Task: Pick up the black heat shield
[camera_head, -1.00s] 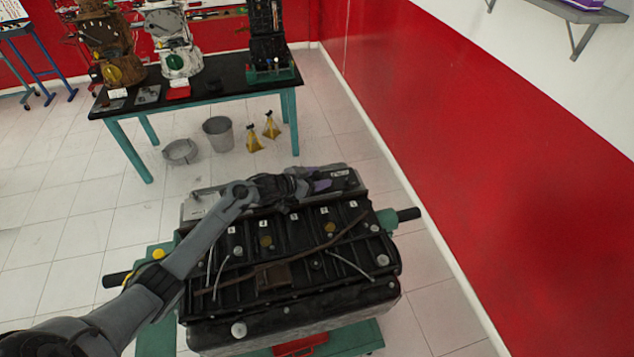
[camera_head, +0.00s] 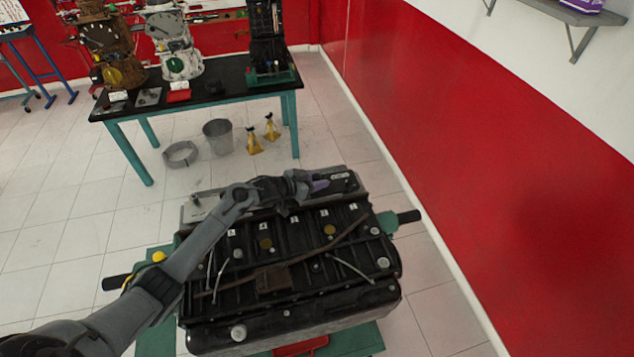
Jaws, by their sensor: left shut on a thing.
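The black heat shield (camera_head: 346,187) appears to be the dark piece at the far right edge of the large black engine (camera_head: 300,245). My left arm reaches in from the left across the engine. My left gripper (camera_head: 318,186), with purple fingertips, is at the near left end of that dark piece and is shut on it. The fingers and wrist hide part of the contact, and whether the shield is clear of the engine cannot be told. My right gripper is not in view.
The engine rests on a green stand (camera_head: 360,340) with black handles at both sides. A rusty bar (camera_head: 330,243) lies across its top. Behind, a black-topped table (camera_head: 220,86) holds other engine trainers.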

